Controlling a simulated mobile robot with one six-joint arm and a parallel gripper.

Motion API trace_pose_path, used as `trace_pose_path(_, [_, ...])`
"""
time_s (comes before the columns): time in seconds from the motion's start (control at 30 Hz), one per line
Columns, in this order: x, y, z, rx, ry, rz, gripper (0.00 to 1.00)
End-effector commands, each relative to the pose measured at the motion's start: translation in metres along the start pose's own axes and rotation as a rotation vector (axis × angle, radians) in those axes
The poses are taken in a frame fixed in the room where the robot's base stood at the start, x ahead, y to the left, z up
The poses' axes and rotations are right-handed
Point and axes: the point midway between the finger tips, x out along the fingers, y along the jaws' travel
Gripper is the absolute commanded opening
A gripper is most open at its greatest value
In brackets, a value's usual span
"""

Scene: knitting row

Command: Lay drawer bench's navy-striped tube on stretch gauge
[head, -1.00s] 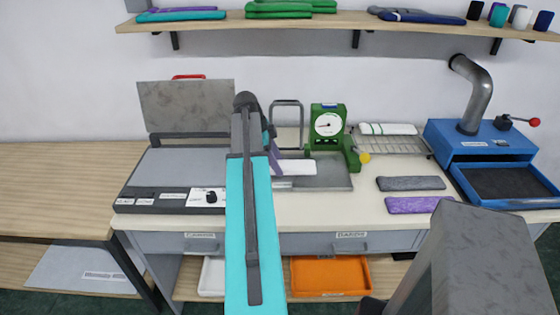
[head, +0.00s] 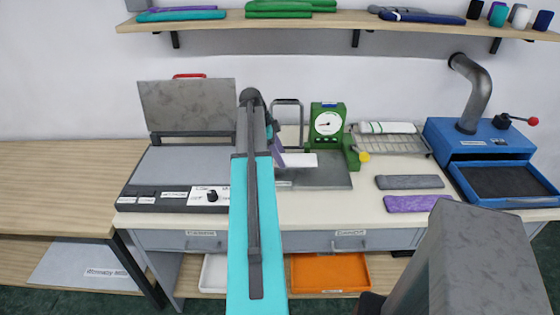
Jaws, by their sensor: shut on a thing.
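The stretch gauge (head: 328,140) is a green stand with a round dial, on a grey base plate (head: 325,180) with an upright metal frame at its left. My gripper (head: 279,158) is mostly hidden behind my teal arm; a purple finger shows. It is shut on a white tube (head: 300,160), whose right part sticks out over the plate, left of the green stand. I see no navy stripe on the visible part; its left end is hidden. I cannot tell whether the tube touches the plate.
A press with a raised lid (head: 187,107) stands left. A wire rack (head: 405,143) with a green-striped white tube (head: 388,127) and a blue machine (head: 480,150) stand right. Grey (head: 410,182) and purple (head: 418,203) strips lie in front. An orange bin (head: 330,273) sits below.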

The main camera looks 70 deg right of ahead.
Motion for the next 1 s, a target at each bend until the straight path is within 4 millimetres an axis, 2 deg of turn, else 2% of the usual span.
trace_pose_path(0.33, [0.024, 0.001, 0.010, 0.001, 0.000, 0.002, 0.33])
trace_pose_path(0.83, [0.031, 0.000, 0.012, 0.001, 0.000, 0.001, 0.33])
trace_pose_path(0.87, [0.030, 0.000, 0.012, 0.001, 0.000, 0.000, 0.55])
trace_pose_path(0.97, [0.030, 0.000, 0.012, 0.001, 0.000, 0.000, 0.72])
trace_pose_path(1.0, [0.030, 0.000, 0.012, 0.001, 0.000, 0.000, 0.72])
